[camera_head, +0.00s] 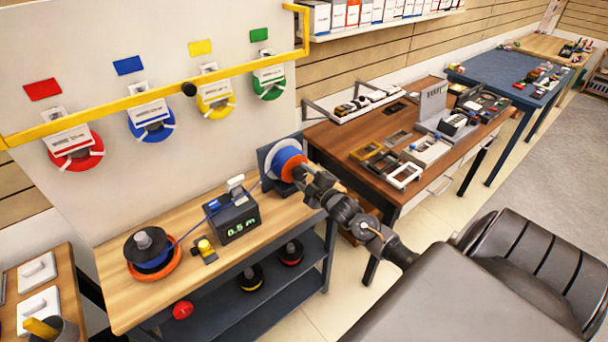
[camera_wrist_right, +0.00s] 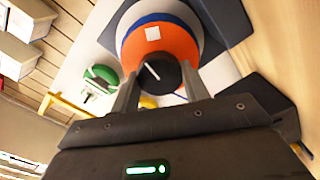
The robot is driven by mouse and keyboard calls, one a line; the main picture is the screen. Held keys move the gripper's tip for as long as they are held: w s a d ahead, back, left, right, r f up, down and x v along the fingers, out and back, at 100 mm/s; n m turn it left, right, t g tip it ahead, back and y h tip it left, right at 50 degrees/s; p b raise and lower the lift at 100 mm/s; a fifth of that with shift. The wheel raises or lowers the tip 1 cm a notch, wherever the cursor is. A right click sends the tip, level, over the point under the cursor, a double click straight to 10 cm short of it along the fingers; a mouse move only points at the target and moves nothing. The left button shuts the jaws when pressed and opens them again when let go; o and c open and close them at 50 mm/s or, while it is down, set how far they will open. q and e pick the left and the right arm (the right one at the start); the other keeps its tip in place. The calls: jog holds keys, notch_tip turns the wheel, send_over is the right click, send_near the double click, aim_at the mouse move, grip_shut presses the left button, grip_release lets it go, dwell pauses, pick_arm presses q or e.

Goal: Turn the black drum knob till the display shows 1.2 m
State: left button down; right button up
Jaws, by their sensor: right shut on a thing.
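The black drum knob (camera_wrist_right: 160,76), with a white line on its face, sits at the centre of the orange drum (camera_wrist_right: 150,48) in the right wrist view. In the head view the blue and orange drum (camera_head: 288,163) stands upright at the right end of the wooden bench. My right gripper (camera_head: 304,176) is shut on the knob, which it mostly hides in the head view. The dark counter's display (camera_head: 241,226) reads 0.5 m in green. A blue cable (camera_head: 190,232) runs from the left spool (camera_head: 152,263) towards the counter and drum. My left gripper is not in view.
A small yellow-topped device (camera_head: 205,248) lies in front of the counter on the bench (camera_head: 118,300). A yellow rail (camera_head: 130,97) and coloured cable reels are on the back panel. A brown table (camera_head: 345,145) with several parts stands to the right.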

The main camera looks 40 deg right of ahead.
jog(key=m+p, duration=0.1)
jog(key=m, duration=0.5)
dwell(0.6)
jog(key=o, duration=1)
jog(key=shift+s+b, duration=1.25)
jog(key=shift+s, duration=4.2)
